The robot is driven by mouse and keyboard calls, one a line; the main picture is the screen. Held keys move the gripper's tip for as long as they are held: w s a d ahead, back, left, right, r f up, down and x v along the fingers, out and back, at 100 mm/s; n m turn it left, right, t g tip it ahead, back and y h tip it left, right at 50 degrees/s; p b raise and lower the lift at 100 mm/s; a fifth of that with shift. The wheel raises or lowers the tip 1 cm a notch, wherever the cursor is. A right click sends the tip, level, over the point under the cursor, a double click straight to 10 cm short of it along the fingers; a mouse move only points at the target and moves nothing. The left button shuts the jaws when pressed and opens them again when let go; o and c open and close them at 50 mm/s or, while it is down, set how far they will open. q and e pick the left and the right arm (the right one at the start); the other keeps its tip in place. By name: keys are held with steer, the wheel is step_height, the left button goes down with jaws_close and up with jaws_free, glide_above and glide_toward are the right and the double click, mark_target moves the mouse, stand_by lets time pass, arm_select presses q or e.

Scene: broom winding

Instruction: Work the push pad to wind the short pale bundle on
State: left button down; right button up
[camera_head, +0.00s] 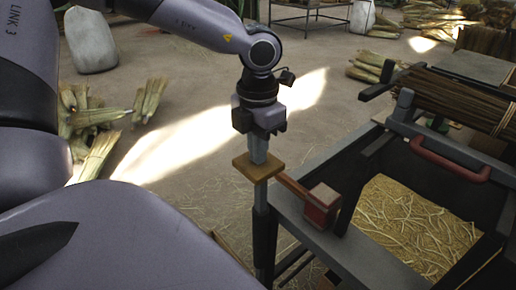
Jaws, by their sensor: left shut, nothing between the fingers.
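The push pad (246,167) is a tan square plate on top of a dark upright post (262,230). A reddish-brown bar (292,187) runs from beside it to a red block (322,205) on the grey bench frame. My left gripper (259,157) points straight down, shut and empty, with its tips at the top of the pad; they appear to touch it. I cannot tell which bundle is the short pale one: pale bundles (150,98) lie on the floor at left, and a darker brown bundle (455,97) lies in the bench at right. My right gripper is not in view.
A pale sack (91,40) and several straw bundles stand or lie farther back. The floor behind the pad is mostly clear, with a bright sunlit patch.

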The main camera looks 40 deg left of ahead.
mark_target(258, 171)
arm_select(q)
steer(key=shift+f+b, duration=1.7)
steer(key=shift+b, duration=0.2)
steer(key=shift+f+b, duration=1.05)
steer(key=shift+b, duration=0.05)
steer(key=shift+s+f+b, duration=0.1)
steer(key=shift+f+b, duration=0.55)
steer(key=shift+b, duration=0.1)
steer(key=shift+f+b, duration=0.45)
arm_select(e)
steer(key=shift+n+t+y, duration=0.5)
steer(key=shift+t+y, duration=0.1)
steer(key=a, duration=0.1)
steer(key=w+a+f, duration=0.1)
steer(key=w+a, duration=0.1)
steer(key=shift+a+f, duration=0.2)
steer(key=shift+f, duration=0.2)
arm_select(q)
steer(key=shift+r, duration=0.1)
step_height(258, 171, up, 10)
steer(key=p, duration=0.5)
steer(key=shift+f+p, duration=0.25)
steer(key=shift+p, duration=0.05)
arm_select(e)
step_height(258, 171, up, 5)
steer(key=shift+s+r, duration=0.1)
